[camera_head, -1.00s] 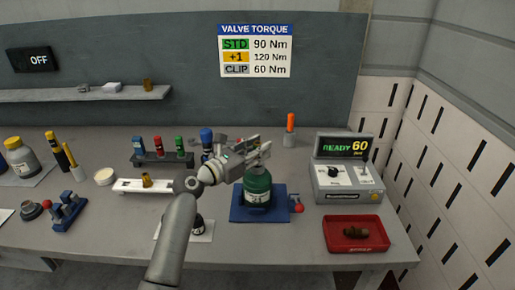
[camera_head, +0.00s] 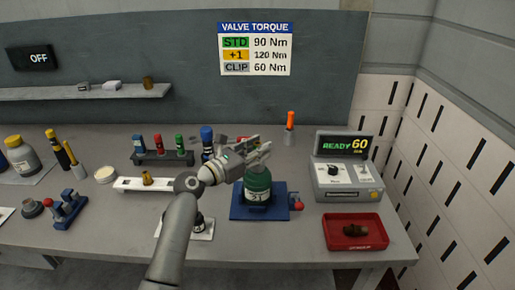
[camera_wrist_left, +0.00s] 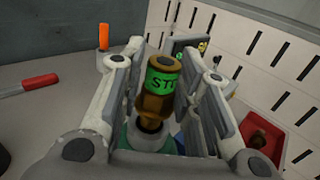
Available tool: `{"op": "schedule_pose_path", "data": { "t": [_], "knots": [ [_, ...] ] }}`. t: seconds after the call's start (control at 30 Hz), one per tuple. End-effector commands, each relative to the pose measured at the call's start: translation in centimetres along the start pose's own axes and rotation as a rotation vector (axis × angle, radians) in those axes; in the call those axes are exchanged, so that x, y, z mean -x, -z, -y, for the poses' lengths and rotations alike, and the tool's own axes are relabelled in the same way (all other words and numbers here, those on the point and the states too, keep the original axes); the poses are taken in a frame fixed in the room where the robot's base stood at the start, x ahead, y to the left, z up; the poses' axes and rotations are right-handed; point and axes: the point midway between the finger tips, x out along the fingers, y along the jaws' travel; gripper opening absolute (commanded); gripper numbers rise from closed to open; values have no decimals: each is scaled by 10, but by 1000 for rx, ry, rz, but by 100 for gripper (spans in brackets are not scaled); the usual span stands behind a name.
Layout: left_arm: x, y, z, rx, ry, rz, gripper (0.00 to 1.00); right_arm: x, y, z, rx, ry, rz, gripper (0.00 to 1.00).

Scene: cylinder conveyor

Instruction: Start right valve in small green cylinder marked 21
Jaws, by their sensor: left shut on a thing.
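The small green cylinder (camera_head: 257,183), with a white label reading 21, stands upright on the blue fixture (camera_head: 240,212). My left gripper (camera_head: 262,150) is over its top. In the left wrist view, the gripper (camera_wrist_left: 163,85) is shut on a brass valve (camera_wrist_left: 152,106) with a green band lettered STD. The valve is upright over the cylinder's pale neck (camera_wrist_left: 150,140); I cannot tell how far it is seated. In the head view the fingers hide the valve. My right gripper is not in view.
A console (camera_head: 348,181) reading READY 60 stands right of the fixture. A red tray (camera_head: 330,240) holding a dark brass piece is in front of it. Coloured tools stand in a rack (camera_head: 180,159) behind the arm. A white holder (camera_head: 125,184) carries a brass piece.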

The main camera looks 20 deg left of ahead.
Motion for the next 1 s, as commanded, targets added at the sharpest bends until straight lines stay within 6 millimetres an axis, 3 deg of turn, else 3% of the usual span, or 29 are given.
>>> {"op": "schedule_pose_path", "data": {
  "t": [0.57,0.6,0.7,0.77,1.0],
  "knots": [
    [0,14,0,0,-1,1,2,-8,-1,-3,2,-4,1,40],
    [0,14,0,-1,-1,1,35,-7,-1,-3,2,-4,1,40],
    [0,14,0,0,-1,1,48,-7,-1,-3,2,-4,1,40],
    [0,14,0,0,-1,0,55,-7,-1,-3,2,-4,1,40],
    [0,15,0,0,0,-1,55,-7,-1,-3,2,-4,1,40]
  ]
}}
